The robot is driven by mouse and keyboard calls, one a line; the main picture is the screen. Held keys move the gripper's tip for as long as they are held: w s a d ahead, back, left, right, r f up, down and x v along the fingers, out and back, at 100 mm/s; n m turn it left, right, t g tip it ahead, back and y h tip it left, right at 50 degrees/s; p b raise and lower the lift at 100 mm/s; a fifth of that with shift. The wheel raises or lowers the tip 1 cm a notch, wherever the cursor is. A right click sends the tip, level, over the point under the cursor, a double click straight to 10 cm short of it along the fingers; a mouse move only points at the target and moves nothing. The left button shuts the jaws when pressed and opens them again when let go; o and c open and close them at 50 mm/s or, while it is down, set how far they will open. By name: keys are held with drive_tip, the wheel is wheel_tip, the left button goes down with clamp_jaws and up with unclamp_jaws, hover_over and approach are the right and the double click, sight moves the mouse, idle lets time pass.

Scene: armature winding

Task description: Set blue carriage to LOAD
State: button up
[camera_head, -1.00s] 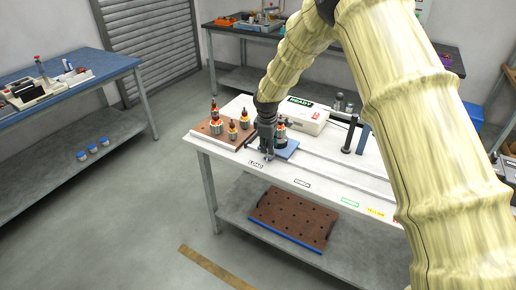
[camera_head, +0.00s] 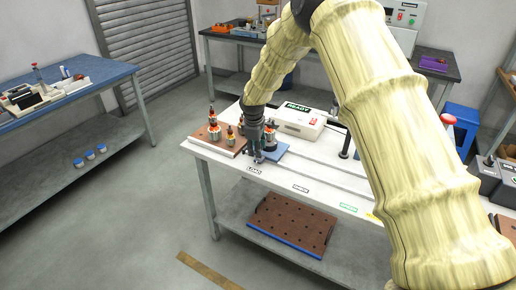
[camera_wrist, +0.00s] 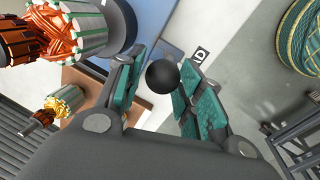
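The blue carriage (camera_head: 281,151) is a flat blue plate on the white bench top, near the LOAD label (camera_head: 254,170) at the left end of the rails. A copper-wound armature stands on it. My gripper (camera_head: 258,157) is low at the carriage's front left side. In the wrist view, a round black knob (camera_wrist: 162,75) sits between my gripper's two teal-padded fingers (camera_wrist: 161,88). The pads are very near it on both sides; I cannot tell if they touch. A blue surface, likely the carriage, shows behind the left finger. The knob's stem is hidden.
A brown tray (camera_head: 228,151) with several armatures stands left of the carriage. A white unit with a READY sign (camera_head: 298,106) stands behind it. UNWIND-type labels run along the front edge to the right. A brown perforated board (camera_head: 290,222) lies on the lower shelf.

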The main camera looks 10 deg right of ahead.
drive_tip(key=shift+o, duration=0.5)
drive_tip(key=shift+a, duration=0.1)
drive_tip(key=shift+d+r, duration=0.15)
drive_tip(key=shift+d, duration=0.1)
wheel_tip(320, 180, up, 11)
drive_tip(key=s+a, duration=0.1)
drive_tip(key=s, duration=0.1)
drive_tip(key=shift+a+r, duration=0.15)
drive_tip(key=shift+r, duration=0.05)
